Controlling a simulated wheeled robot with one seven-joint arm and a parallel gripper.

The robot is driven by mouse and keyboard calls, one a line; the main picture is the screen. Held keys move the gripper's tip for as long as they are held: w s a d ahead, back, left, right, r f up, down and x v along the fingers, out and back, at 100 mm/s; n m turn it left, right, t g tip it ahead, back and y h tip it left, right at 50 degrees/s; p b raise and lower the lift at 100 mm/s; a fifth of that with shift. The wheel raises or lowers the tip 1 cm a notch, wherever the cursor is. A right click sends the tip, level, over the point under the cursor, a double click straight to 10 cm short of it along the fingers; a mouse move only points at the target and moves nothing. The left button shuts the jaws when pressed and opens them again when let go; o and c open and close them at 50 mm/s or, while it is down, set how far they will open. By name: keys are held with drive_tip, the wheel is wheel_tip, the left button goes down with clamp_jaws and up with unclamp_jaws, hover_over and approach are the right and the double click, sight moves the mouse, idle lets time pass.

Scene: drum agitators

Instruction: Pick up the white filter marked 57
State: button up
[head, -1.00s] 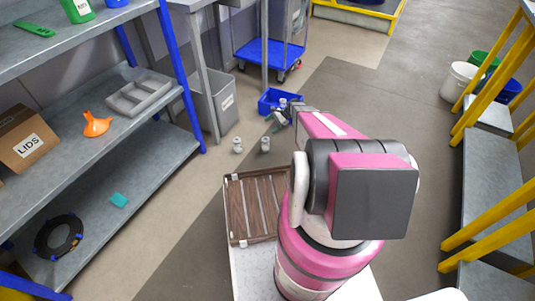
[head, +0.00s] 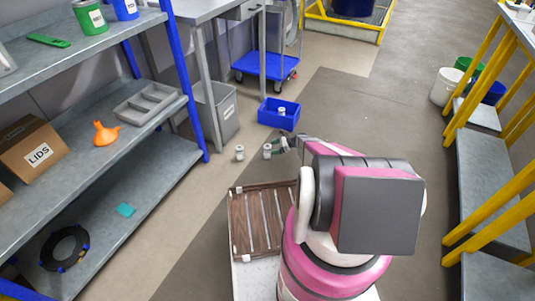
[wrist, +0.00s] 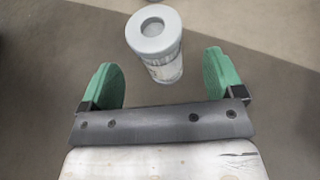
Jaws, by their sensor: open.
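Two small white filters stand upright on the floor in the head view, one at the left (head: 239,153) and one at the right (head: 267,151). A third white filter (head: 281,111) is in the blue bin (head: 278,120). My gripper (head: 275,147) is open beside the right floor filter. In the wrist view, a white filter (wrist: 162,63) with a round recessed top stands just ahead of the green fingers (wrist: 162,78), roughly centred between them. Its label is partly in view, but I cannot read a number on any filter.
A slatted brown tray (head: 262,185) lies close to my arm. A grey bin (head: 220,112) and a shelf unit (head: 130,215) stand at the left, a blue cart (head: 265,66) behind. Yellow-framed steps (head: 490,200) are at the right. The floor between is clear.

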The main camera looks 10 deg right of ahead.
sight(268, 150)
drive_tip(key=x, duration=0.5)
drive_tip(key=shift+f, duration=0.2)
drive_tip(key=c, duration=1)
drive_tip(key=shift+r, duration=0.1)
